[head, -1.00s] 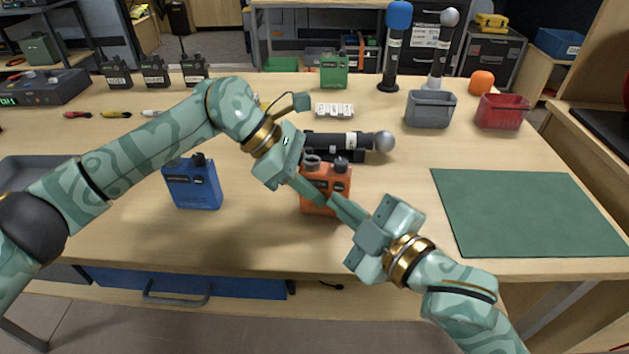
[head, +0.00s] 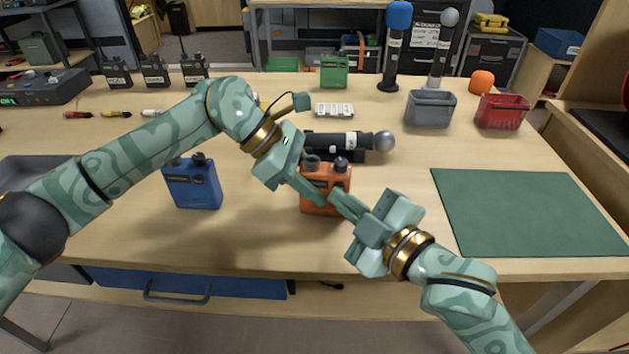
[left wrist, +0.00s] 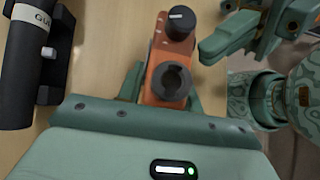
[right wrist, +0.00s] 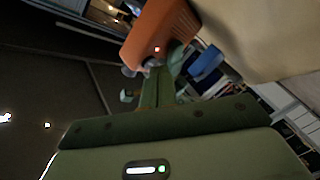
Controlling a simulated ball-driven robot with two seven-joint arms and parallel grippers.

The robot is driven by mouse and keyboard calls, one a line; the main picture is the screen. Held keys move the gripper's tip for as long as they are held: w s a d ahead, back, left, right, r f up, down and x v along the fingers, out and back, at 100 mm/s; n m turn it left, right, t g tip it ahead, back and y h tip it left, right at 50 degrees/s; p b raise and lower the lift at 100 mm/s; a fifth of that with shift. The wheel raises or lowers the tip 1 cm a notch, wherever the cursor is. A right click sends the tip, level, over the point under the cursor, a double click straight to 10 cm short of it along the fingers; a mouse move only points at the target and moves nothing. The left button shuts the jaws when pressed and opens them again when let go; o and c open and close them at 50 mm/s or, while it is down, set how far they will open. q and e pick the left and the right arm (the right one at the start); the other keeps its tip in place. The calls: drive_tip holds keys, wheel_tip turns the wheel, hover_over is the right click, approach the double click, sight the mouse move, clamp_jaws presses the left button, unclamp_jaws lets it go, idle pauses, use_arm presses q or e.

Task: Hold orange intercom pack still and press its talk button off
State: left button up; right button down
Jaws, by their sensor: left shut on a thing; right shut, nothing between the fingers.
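The orange intercom pack (head: 322,180) stands upright on the table near its front edge. My left gripper (head: 312,192) is shut on it, with a finger on either side of the pack in the left wrist view (left wrist: 163,88). Two dark round knobs (left wrist: 172,82) top the pack there. My right gripper (head: 338,201) is shut and empty, its tips at the pack's front right side; contact is not clear. In the right wrist view the pack (right wrist: 160,28) shows a small pale dot near the fingertips. I cannot make out the talk button's state.
A blue pack (head: 193,187) stands to the left. A black microphone (head: 335,141) lies just behind the orange pack. A green mat (head: 530,213) lies to the right. Grey (head: 430,112) and red (head: 502,114) bins stand at the back right. The front middle is clear.

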drive_tip(key=shift+w+f, duration=0.15)
idle(0.4)
drive_tip(key=shift+s+f, duration=0.2)
drive_tip(key=shift+s, duration=0.35)
drive_tip(key=shift+s, duration=0.1)
drive_tip(key=shift+s+a+r, duration=0.1)
drive_tip(key=shift+s+a, duration=0.05)
drive_tip(key=shift+s, duration=1.3)
drive_tip(key=shift+s+a+r, duration=0.1)
drive_tip(key=shift+s+a, duration=0.05)
drive_tip(key=shift+s, duration=1.3)
